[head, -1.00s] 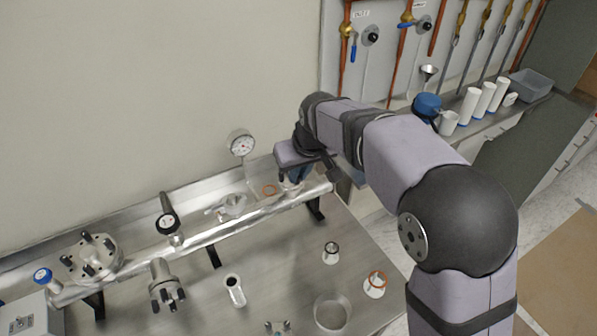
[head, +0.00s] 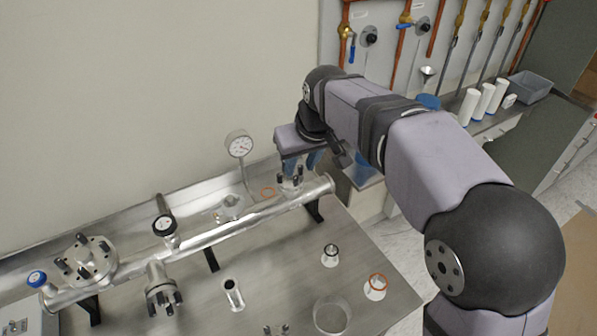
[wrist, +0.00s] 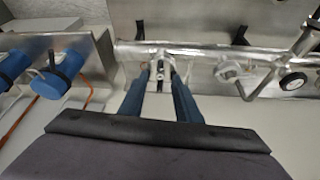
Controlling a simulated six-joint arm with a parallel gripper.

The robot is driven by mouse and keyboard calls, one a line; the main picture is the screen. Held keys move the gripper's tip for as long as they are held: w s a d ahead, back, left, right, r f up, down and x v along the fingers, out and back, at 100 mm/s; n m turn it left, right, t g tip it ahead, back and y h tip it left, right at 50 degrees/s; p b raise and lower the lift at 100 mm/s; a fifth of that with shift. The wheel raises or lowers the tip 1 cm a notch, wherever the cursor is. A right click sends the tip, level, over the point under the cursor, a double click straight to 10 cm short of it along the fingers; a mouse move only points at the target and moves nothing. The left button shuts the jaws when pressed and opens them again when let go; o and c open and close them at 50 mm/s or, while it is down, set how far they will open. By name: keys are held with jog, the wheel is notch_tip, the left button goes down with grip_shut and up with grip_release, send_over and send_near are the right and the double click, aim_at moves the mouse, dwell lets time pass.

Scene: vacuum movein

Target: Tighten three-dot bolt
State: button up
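My gripper (head: 301,160) hangs over the right end of the silver pipe, just behind a small flange with dark upright bolts (head: 290,179). Its two blue fingers are apart in the wrist view (wrist: 160,70), with the flange and bolts (wrist: 161,74) showing between and beyond the tips. I see nothing held. I cannot tell whether the fingers touch a bolt. Other bolts stand on the large left flange (head: 86,258) and on the lower branch flange (head: 162,296). The dot marks are too small to read, so I cannot tell which is the three-dot bolt.
Loose fittings, including an orange-ringed one (head: 375,287) and a clear ring (head: 332,315), stand on the metal table. The wall is behind.

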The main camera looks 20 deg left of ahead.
jog(key=shift+v, duration=0.85)
